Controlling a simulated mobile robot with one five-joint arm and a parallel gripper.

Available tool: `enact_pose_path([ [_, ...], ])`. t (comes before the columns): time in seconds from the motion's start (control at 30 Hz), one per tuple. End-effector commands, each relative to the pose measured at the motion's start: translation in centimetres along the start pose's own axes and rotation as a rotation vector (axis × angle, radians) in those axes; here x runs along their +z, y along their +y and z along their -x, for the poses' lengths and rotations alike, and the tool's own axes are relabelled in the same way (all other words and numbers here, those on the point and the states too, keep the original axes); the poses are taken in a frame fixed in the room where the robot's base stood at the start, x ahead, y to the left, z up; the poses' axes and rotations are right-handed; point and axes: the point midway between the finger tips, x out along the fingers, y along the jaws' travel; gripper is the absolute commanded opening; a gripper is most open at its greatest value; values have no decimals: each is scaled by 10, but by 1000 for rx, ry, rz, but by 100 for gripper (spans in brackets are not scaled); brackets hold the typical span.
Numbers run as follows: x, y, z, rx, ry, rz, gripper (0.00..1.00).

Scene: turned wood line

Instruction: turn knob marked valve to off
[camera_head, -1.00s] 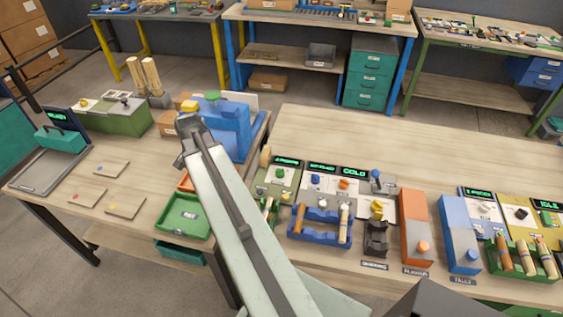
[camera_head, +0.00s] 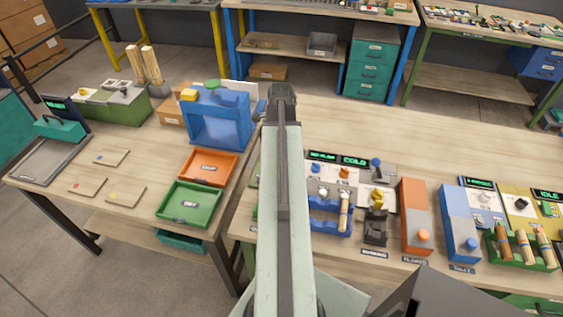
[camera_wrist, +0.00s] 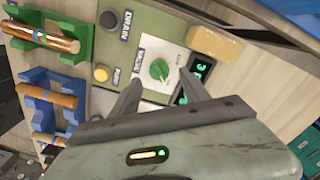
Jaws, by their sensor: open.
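A green knob (camera_wrist: 159,69) sits on a white dial plate on a green panel (camera_wrist: 165,22) in the wrist view. A small label (camera_wrist: 141,57) stands left of the dial; its blurred word may be VALVE. The knob's exact setting is too small to read. My gripper (camera_wrist: 161,77) is open and empty, its two fingers on either side of the knob's lower part in the picture. I cannot tell whether they touch it. In the head view my arm hides this knob and most of its panel.
A lit display (camera_wrist: 201,68) and a wooden block (camera_wrist: 215,47) are close by the right finger. A yellow button (camera_wrist: 101,73) and a grey button (camera_wrist: 108,19) lie to the left. Blue holders (camera_wrist: 45,97) with wooden pieces stand farther left. Orange (camera_head: 208,167) and green (camera_head: 188,204) trays lie left of my arm.

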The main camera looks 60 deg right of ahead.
Motion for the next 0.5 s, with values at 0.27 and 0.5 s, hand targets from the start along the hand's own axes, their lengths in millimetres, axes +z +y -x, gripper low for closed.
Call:
enact_pose_path([
  [0.27, 0, 0, -40, 0, 0, 1, 54],
  [0.5, 0, 0, -37, 0, 0, 0, 51],
])
